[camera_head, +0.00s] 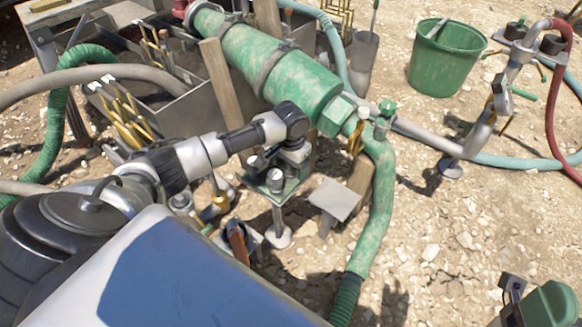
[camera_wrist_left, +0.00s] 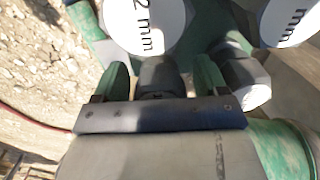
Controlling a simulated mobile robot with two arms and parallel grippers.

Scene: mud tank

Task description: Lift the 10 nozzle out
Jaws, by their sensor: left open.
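A small green stand (camera_head: 292,184) on a post holds several short nozzles, in the middle of the head view. My left gripper (camera_head: 285,158) is pointed down over the back of this stand. In the left wrist view its two green-tipped fingers (camera_wrist_left: 161,82) are apart, with a dark cylindrical piece (camera_wrist_left: 158,74) between them; I cannot tell whether they touch it. A white round top (camera_wrist_left: 145,22) reads "2 mm", its start cut off. Another white top (camera_wrist_left: 285,20) shows only "mm". No "10" is readable, so I cannot tell which is the 10 nozzle.
A large green pipe (camera_head: 270,65) lies behind the stand, and its hose (camera_head: 382,200) bends down to the right. A grey plate (camera_head: 335,199) sits close right of the stand. A green bucket (camera_head: 445,60) stands far right. Stony ground at right is mostly clear.

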